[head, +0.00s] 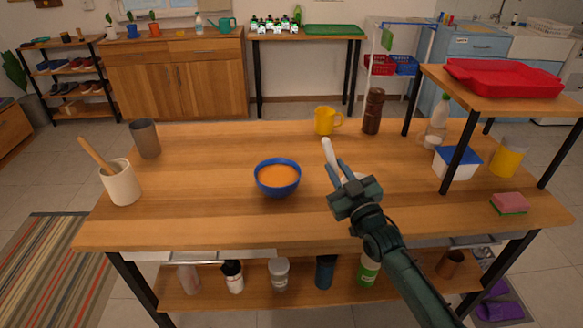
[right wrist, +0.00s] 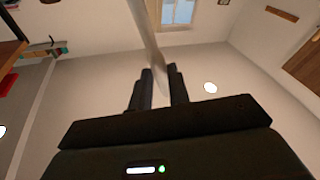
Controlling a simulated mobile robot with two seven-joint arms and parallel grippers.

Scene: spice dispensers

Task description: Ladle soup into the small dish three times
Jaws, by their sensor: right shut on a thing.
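A blue bowl (head: 277,188) filled with orange soup (head: 278,175) stands on the wooden table, left of my right gripper. My right gripper (head: 338,172) is above the table, right of the bowl, shut on a pale ladle (head: 328,151). Its pale end points up and away in the head view; which part of the ladle this is, I cannot tell. In the right wrist view the ladle (right wrist: 146,35) runs up from between the fingers (right wrist: 160,88). A small whitish thing, perhaps the small dish, is mostly hidden behind the gripper. My left gripper is out of view.
A yellow mug (head: 326,121) and a brown bottle (head: 373,111) stand behind the gripper. A cream crock (head: 121,184) with a wooden utensil and a grey-brown cup (head: 145,139) are at the left. A raised shelf (head: 500,98) with a red tray stands right. The front left tabletop is clear.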

